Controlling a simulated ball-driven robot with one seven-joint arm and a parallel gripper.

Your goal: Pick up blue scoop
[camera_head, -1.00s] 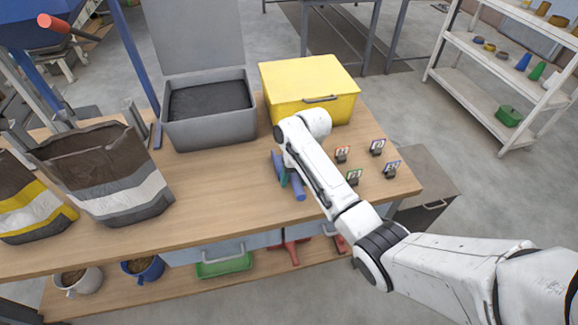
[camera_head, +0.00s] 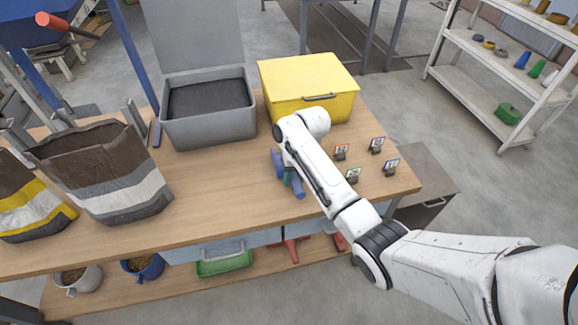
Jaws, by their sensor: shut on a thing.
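The blue scoop (camera_head: 298,188) shows in the head view beside the end of my arm, over the middle right of the wooden bench. Another blue part (camera_head: 277,163) shows just to its upper left; I cannot tell whether both belong to one scoop. A small dark green piece shows between them. My gripper (camera_head: 288,178) points down here, largely hidden by my white wrist, and is shut on the blue scoop. The fingertips and the exact hold are hidden. I cannot tell whether the scoop is clear of the bench top.
A yellow lidded box (camera_head: 310,88) and an open grey bin (camera_head: 209,122) of dark material stand behind. Several small label holders (camera_head: 353,175) stand close to the right of my arm. Large bags (camera_head: 105,185) stand left. The bench (camera_head: 215,190) between is clear.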

